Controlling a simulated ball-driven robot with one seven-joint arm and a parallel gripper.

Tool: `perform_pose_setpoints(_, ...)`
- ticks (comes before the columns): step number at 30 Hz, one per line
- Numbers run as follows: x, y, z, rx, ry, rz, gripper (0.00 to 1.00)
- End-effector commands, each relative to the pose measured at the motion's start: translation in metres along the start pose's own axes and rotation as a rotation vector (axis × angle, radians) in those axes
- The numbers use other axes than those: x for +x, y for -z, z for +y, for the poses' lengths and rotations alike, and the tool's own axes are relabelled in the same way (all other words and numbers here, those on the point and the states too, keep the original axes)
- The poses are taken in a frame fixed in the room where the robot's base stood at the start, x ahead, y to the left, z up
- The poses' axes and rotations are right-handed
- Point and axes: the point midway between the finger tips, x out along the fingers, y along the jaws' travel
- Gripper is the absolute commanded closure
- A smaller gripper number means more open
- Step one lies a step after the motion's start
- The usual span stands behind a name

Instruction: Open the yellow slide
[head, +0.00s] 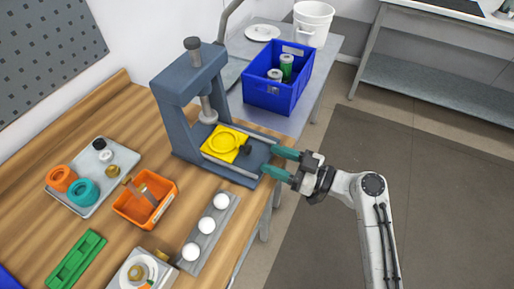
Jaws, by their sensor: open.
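The yellow slide (226,143) is a flat plate with a raised round ring. It sits on the base of a blue-grey press (176,128), between two light rails, below the press's vertical ram. A small dark knob (246,149) is at the slide's right edge. My gripper (268,162) is open, its two teal fingers pointing left over the right end of the press base. The fingertips are a short way right of the knob, and nothing is seen between them. Whether a finger touches the base or rails I cannot tell.
An orange bin (118,207), a grey tray (61,207) with rings and caps, and a grey strip (223,220) with white balls lie on the wooden bench. A blue crate (270,105) with cans stands behind the press. The floor at right is clear.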

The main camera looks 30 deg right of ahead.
Motion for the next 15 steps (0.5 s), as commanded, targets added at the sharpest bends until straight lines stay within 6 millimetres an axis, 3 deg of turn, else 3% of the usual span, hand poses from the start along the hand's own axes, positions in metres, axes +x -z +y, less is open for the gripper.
perform_pose_setpoints(7, 0.04, 0.002, 0.0, 0.001, 0.003, 0.0, 0.44)
perform_pose_setpoints(15, 0.055, 0.0, 0.0, 0.001, 0.001, 0.0, 0.44)
